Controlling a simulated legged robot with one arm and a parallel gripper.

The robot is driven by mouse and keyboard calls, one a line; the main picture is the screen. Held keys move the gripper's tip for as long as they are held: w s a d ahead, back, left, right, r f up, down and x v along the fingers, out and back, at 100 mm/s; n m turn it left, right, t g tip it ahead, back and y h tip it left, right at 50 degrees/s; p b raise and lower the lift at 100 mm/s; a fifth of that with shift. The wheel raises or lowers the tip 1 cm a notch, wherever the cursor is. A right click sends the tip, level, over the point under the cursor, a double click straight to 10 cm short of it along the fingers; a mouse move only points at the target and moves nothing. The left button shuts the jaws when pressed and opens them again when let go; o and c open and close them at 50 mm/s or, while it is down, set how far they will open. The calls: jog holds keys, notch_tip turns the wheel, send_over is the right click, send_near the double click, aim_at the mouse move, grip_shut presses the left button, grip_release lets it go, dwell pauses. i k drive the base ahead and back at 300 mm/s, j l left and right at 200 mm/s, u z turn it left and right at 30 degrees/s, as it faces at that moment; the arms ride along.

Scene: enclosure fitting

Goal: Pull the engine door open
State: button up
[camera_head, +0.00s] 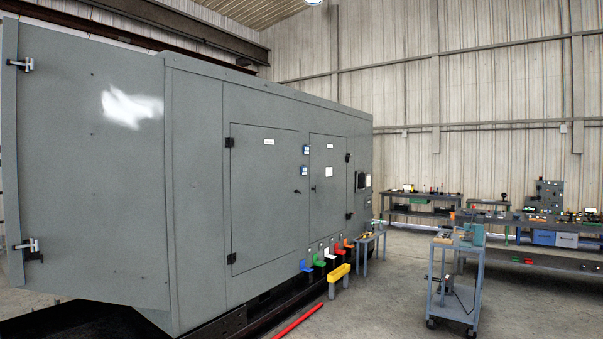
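A large grey enclosure (200,200) fills the left and middle of the head camera view. Its long side has two flush doors that look shut. The wider door (264,205) has dark hinges on its left edge and a small dark latch (304,170) near its right edge. The narrower door (328,195) has hinges on its right edge and a small handle (314,188) on its left. A broad panel (85,170) at the far left carries metal hardware on its outer edge. I cannot read which door is labelled engine. My gripper is not in view.
A yellow step-like stand (339,273) and coloured blocks stand by the enclosure's base. A red bar (298,321) lies on the floor. A small table (369,236), a wheeled cart (456,280) and workbenches (530,230) stand to the right. Floor between cart and enclosure is open.

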aim_at(265, 161)
jog(key=i+z, duration=0.2)
jog(key=i, duration=6.05)
jog(key=j, duration=0.1)
